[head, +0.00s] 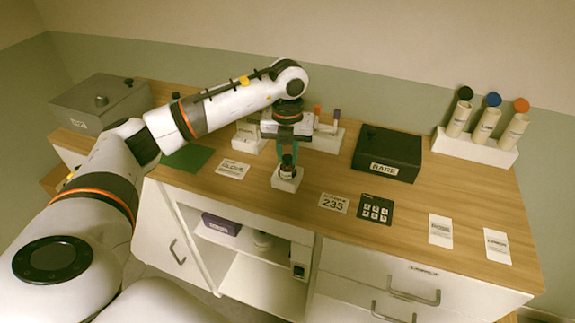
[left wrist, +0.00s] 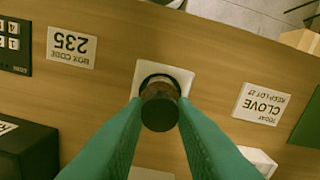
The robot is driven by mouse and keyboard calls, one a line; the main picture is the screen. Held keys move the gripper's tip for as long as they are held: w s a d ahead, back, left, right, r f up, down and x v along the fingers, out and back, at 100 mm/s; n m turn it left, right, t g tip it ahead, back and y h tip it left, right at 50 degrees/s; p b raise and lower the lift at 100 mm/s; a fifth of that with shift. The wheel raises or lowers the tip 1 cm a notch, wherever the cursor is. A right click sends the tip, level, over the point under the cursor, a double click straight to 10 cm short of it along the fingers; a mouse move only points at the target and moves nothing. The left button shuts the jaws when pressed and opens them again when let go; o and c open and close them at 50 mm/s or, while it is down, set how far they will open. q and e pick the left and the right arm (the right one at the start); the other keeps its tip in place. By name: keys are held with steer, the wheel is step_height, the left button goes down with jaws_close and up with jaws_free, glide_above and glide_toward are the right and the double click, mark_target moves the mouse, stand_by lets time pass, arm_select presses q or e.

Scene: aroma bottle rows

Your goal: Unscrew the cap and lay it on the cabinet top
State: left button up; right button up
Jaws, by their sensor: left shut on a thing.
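A small dark bottle (head: 286,172) with a pale label stands upright in a white square holder (head: 287,184) near the front edge of the wooden cabinet top (head: 270,203). Its dark round cap (left wrist: 160,108) sits at the bottle's top in the left wrist view; I cannot tell how loose it is. My left gripper (head: 288,159) points straight down over the bottle, its green fingers shut on the cap from both sides. The white holder also shows in the left wrist view (left wrist: 176,48), around the bottle. My right gripper is not in view.
A black "RARE" box (head: 388,152) stands right of the bottle. A "235" card (head: 334,203) and a keypad (head: 376,208) lie nearer. A "CLOVE" card (head: 233,169) and green mat (head: 187,157) lie left. A rack (head: 475,147) holds capped bottles at right. Bare wood lies between these.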

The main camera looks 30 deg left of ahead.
arm_select(q)
steer(key=n+p, duration=0.1)
steer(key=n, duration=0.6)
steer(key=shift+r+p, duration=0.1)
steer(key=shift+p, duration=0.2)
steer(key=n+p, duration=0.1)
steer(key=n, duration=0.4)
steer(key=shift+n, duration=0.3)
steer(key=o, duration=0.9)
